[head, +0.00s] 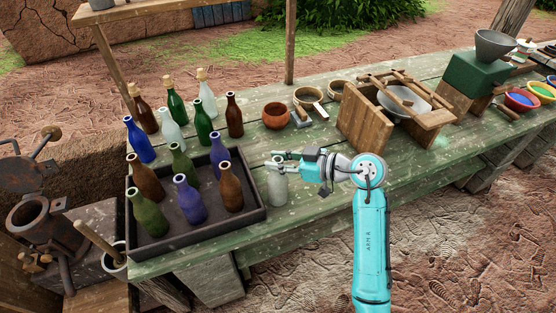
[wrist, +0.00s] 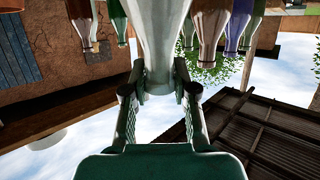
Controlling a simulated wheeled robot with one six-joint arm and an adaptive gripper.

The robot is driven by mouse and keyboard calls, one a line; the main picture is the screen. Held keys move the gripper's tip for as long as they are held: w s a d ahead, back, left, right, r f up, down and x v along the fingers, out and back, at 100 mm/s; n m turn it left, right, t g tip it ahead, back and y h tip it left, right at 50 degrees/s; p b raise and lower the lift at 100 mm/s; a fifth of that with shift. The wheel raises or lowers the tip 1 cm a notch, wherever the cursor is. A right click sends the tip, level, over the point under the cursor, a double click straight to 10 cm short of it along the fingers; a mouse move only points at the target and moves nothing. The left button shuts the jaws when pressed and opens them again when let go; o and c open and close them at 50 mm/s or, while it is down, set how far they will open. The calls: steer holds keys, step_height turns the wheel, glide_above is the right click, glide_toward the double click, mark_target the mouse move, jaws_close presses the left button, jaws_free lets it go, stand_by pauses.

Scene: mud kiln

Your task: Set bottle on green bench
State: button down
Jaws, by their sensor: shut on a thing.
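A pale, whitish glass bottle (head: 278,188) is upright just right of the dark tray, over the front part of the green bench (head: 330,220). My gripper (head: 283,162) is shut on its neck, reaching in from the right. In the wrist view, which appears upside down, the pale bottle (wrist: 160,28) sits between the two fingers of my gripper (wrist: 159,88). I cannot tell whether its base touches the bench planks.
A dark tray (head: 190,235) with several brown, green and blue bottles is close on the left. More bottles stand behind it. A clay bowl (head: 275,115), sieves and a wooden frame (head: 365,120) are farther back. Bare planks lie right of the bottle.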

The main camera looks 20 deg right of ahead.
steer(key=shift+f, duration=0.1)
steer(key=c, duration=0.9)
jaws_free()
steer(key=v, duration=1.2)
